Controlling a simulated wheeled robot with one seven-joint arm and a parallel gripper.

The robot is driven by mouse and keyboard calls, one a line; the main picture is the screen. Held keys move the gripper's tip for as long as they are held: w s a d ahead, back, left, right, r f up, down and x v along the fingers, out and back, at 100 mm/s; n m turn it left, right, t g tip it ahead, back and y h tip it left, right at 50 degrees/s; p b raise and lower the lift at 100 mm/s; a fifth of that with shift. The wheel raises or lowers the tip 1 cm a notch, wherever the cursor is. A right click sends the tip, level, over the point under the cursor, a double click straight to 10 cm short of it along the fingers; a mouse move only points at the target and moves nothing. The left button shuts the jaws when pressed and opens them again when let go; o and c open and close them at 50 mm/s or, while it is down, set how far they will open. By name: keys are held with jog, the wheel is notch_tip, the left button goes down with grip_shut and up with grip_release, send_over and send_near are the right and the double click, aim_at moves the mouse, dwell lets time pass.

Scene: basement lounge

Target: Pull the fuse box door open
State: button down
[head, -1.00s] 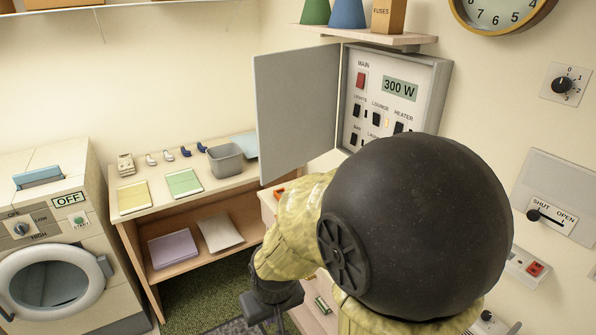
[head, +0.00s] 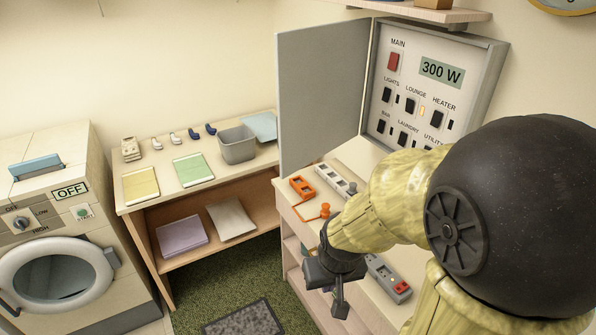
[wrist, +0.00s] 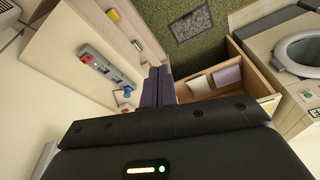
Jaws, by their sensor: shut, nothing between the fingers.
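The fuse box (head: 434,88) hangs on the wall at the upper right of the head view. Its grey door (head: 318,92) stands wide open, swung out to the left, so the panel of switches and the 300 W display show. My gripper (head: 340,305) is below and apart from the door, in front of the shelf unit under the box. In the wrist view its two dark fingers (wrist: 160,84) are together and hold nothing. The wrist view does not show the fuse box or its door.
A shelf unit top (head: 357,158) below the box bears an orange block (head: 302,187) and a grey power strip (head: 388,279). A desk (head: 157,200) with notebooks and a grey bin (head: 238,144) stands left. A washing machine (head: 62,235) is far left.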

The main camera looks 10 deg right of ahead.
jog(key=w+d+n+t+y, duration=0.3)
jog(key=w+n+t, duration=0.1)
jog(key=w+n, duration=0.4)
jog(key=w+d+f+n+t+y, duration=0.1)
jog(key=w+d+n+t+y, duration=0.2)
jog(key=w+n, duration=0.5)
jog(key=w+d+n+t+y+b, duration=0.1)
jog(key=w+d+n+t+y, duration=0.2)
jog(key=w, duration=1)
jog(key=n+t, duration=0.2)
jog(key=n, duration=0.3)
jog(key=shift+w+f+n+y, duration=0.2)
jog(key=shift+n+y, duration=0.1)
jog(key=shift+y, duration=0.1)
jog(key=p, duration=0.8)
send_near(288, 168)
jog(key=x, duration=0.6)
jog(key=shift+w+a, duration=0.15)
jog(key=shift+a, duration=0.05)
jog(key=shift+w+a, duration=0.1)
